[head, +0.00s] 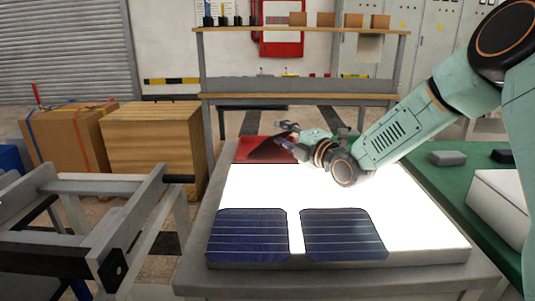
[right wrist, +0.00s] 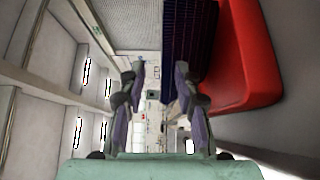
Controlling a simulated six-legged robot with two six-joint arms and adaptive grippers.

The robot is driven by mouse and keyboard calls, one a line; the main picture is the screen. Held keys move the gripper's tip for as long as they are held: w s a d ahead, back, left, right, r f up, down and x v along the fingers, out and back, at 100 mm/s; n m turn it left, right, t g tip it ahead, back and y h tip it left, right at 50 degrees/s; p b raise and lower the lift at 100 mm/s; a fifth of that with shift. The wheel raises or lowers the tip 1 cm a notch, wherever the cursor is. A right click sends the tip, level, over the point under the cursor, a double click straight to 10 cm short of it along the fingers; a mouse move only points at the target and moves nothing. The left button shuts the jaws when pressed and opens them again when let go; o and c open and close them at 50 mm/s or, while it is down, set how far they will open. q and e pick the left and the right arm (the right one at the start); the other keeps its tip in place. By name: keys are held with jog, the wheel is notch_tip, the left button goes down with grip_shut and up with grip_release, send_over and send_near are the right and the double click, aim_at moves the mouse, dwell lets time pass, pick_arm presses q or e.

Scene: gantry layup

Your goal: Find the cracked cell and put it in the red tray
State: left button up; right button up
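The red tray (head: 243,147) lies at the far left corner of the bright light table, with a dark shape over its right part. My right gripper (head: 284,133) is at the tray. In the right wrist view its fingers (right wrist: 160,80) are apart. A dark blue gridded cell (right wrist: 177,45) shows there near the right-hand finger, beside the red tray (right wrist: 245,60); I cannot tell whether it touches either. Two blue cells, a left one (head: 248,235) and a right one (head: 344,234), lie flat at the table's front; I make out no crack. My left gripper is not in view.
The light table (head: 420,215) is bare between the front cells and the tray. A green surface (head: 455,180) with grey and dark blocks adjoins on the right. A grey frame (head: 130,225) and wooden crates (head: 152,140) stand left. A shelf bench (head: 300,97) stands behind.

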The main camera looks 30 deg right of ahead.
jog(key=shift+s+d, duration=0.2)
jog(key=shift+s, duration=0.85)
jog(key=shift+s+d, duration=0.25)
jog(key=shift+s, duration=0.75)
jog(key=shift+s+d, duration=0.2)
jog(key=shift+s, duration=1.3)
